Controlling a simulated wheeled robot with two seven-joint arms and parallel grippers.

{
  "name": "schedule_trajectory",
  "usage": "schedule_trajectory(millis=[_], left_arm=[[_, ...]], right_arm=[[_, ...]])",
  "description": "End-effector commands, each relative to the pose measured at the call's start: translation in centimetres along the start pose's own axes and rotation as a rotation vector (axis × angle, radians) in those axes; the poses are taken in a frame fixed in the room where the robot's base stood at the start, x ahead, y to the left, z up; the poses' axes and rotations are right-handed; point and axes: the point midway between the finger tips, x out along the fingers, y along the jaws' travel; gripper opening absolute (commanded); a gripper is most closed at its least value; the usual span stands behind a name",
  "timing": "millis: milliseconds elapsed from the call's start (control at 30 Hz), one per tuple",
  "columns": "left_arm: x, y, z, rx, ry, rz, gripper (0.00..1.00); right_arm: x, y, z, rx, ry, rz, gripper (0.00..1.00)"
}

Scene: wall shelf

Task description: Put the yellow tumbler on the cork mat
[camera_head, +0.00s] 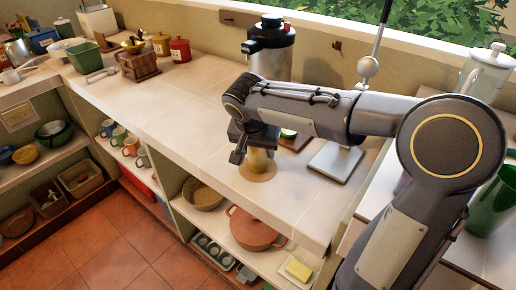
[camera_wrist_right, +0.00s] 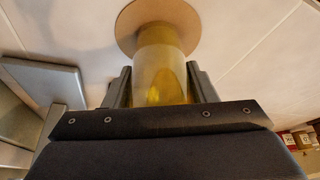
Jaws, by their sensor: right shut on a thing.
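The yellow tumbler (camera_head: 258,163) is at the cork mat (camera_head: 260,175), a round tan disc near the counter's front edge. My right gripper (camera_head: 253,150) is shut on the tumbler from above and hides its upper part. In the right wrist view the yellow, see-through tumbler (camera_wrist_right: 160,70) stands between the two fingers (camera_wrist_right: 158,90). Its far end lies over the cork mat (camera_wrist_right: 140,14), inside the mat's outline. Whether its base touches the mat or is just above it, I cannot tell. My left gripper is not in view.
A dark-topped dispenser (camera_head: 270,50) stands behind the arm. A grey square plate (camera_head: 336,160) with a metal stand is right of the mat. A wooden box (camera_head: 139,66) and red canister (camera_head: 180,50) stand far left. The counter left of the mat is clear.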

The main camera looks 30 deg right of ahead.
Motion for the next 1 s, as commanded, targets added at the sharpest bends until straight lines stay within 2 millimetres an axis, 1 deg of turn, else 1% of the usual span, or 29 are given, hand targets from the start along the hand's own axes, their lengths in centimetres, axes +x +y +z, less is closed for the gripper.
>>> schedule_trajectory(millis=[33, 167, 433, 533, 567, 667, 900, 1000], left_arm=[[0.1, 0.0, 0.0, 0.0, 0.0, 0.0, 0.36], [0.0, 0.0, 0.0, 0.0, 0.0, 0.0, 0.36], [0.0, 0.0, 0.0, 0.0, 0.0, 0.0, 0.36], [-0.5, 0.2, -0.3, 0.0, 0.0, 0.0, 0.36], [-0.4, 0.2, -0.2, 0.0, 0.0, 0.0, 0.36], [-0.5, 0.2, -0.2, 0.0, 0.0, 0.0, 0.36], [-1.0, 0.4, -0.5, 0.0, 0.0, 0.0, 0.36], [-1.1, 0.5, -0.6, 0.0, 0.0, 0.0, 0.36]], right_arm=[[0.0, 0.0, 0.0, 0.0, 0.0, 0.0, 0.55], [0.0, 0.0, 0.0, 0.0, 0.0, 0.0, 0.72], [0.0, 0.0, 0.0, 0.0, 0.0, 0.0, 0.73], [-0.6, 0.0, -0.2, 0.0, 0.0, 0.0, 0.73], [-0.8, 0.0, -0.2, 0.0, 0.001, -0.002, 0.73], [-2.3, -0.1, -0.2, -0.001, 0.003, -0.005, 0.73], [-7.7, -0.1, -0.2, -0.001, 0.003, -0.005, 0.73], [-9.6, -0.1, -0.2, -0.001, 0.002, -0.005, 0.73]])
